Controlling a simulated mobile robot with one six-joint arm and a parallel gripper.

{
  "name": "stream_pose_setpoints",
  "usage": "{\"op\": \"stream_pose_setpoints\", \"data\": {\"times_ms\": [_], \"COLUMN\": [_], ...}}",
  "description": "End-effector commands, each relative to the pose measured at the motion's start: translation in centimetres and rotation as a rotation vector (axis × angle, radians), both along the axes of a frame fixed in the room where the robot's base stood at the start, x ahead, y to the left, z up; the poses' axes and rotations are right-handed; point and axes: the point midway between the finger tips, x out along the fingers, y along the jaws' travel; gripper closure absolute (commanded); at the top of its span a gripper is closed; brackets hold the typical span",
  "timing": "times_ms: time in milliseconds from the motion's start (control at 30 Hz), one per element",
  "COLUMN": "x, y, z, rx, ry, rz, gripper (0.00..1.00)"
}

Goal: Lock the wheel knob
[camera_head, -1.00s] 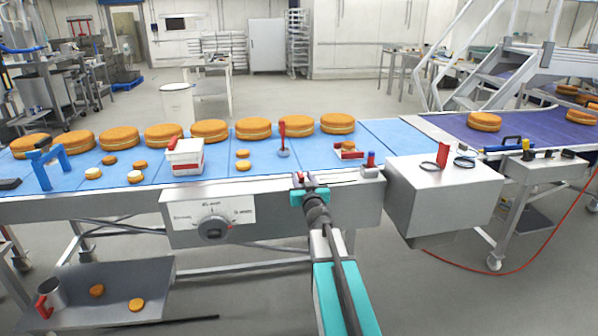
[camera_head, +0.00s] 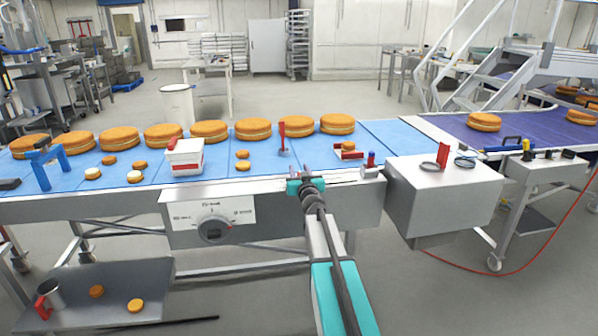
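A round dark-grey wheel knob (camera_head: 214,229) sits on a white label plate (camera_head: 184,212) on the front of the conveyor. Its face has a pale bar, and small lettering around it is too blurred to read. My gripper (camera_head: 305,183) is at the conveyor's front rail, up and to the right of the knob and well apart from it. Its teal end is seen from behind, so the gap between the fingertips is hidden. I see nothing held in it.
The blue belt (camera_head: 373,138) carries several large round cakes, small cakes and a red-and-white box (camera_head: 185,157). A steel box (camera_head: 443,192) juts out to the right of my arm. A low tray (camera_head: 105,285) stands at lower left. The space before the knob is clear.

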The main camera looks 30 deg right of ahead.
Motion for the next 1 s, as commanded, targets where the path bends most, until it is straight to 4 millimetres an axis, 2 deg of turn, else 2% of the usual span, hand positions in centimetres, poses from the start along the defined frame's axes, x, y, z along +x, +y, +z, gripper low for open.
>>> {"op": "stream_pose_setpoints", "data": {"times_ms": [233,433,467,1000], "x": [0.01,0.0,0.0,0.05], "y": [0.01,0.01,0.01,-0.11], "z": [0.02,0.02,0.01,-0.08], "rx": [0.0,0.0,0.0,-0.004], "ry": [0.0,0.0,0.0,-0.003], "rz": [0.0,0.0,0.0,-0.018], "gripper": [0.66,0.98,1.0,1.0]}}
